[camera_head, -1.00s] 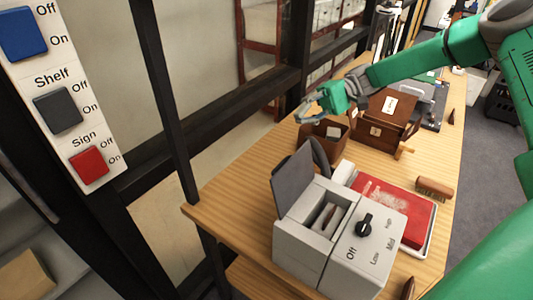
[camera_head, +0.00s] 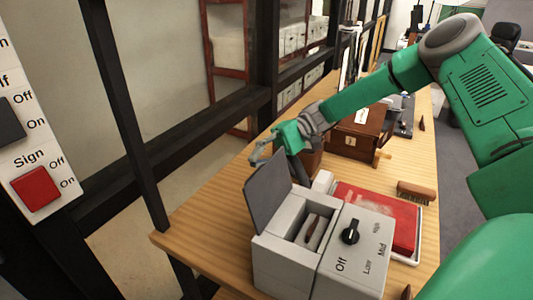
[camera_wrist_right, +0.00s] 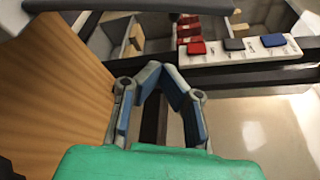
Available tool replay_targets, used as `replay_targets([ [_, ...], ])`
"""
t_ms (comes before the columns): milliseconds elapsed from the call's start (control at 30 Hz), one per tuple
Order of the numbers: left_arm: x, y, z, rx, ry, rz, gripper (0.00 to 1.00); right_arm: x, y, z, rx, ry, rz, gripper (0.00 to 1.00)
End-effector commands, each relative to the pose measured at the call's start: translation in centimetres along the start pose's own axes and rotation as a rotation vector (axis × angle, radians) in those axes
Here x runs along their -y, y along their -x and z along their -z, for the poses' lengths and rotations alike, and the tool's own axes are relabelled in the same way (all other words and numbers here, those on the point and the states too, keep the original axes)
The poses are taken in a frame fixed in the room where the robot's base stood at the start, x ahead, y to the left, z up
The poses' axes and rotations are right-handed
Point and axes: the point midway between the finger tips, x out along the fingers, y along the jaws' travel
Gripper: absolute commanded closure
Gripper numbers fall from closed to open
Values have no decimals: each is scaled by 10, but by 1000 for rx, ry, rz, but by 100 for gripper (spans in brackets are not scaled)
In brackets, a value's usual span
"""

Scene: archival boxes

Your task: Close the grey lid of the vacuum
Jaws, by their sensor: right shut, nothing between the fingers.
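The vacuum (camera_head: 283,262) is a light grey box on the wooden table, with a black dial pointing near "Off". Its grey lid (camera_head: 267,192) stands open, tilted up at the left of the open compartment, where a brown item shows. My right gripper (camera_head: 262,155) is just behind and above the lid's top edge in the head view, shut and empty. I cannot tell whether it touches the lid. In the right wrist view my gripper's blue-padded fingers (camera_wrist_right: 161,76) come together with nothing between them. My left gripper is out of view.
A red book in a tray (camera_head: 385,215) and a brush (camera_head: 416,192) lie right of the vacuum. A brown wooden box (camera_head: 357,140) stands behind. A switch panel (camera_head: 35,165) and dark window posts are at left. Bare table (camera_head: 195,232) lies left of the vacuum.

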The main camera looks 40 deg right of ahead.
Motion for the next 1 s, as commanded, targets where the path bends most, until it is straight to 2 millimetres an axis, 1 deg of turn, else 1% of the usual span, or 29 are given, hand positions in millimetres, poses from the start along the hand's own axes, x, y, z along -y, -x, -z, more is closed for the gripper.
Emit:
replay_targets([
  [33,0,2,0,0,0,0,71,0,-12,-1,5,-3,0,100],
  [233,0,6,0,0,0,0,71,-1,-53,-1,3,-3,0,100],
  [300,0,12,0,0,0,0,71,3,-47,-13,-1,1,4,100],
  [400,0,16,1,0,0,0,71,3,-42,-26,-1,2,4,100],
  [500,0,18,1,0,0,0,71,1,-39,-34,-1,2,2,100],
  [633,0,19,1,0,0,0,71,0,-38,-37,-1,1,2,100],
  [1000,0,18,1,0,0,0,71,0,-39,-38,0,3,2,100],
])
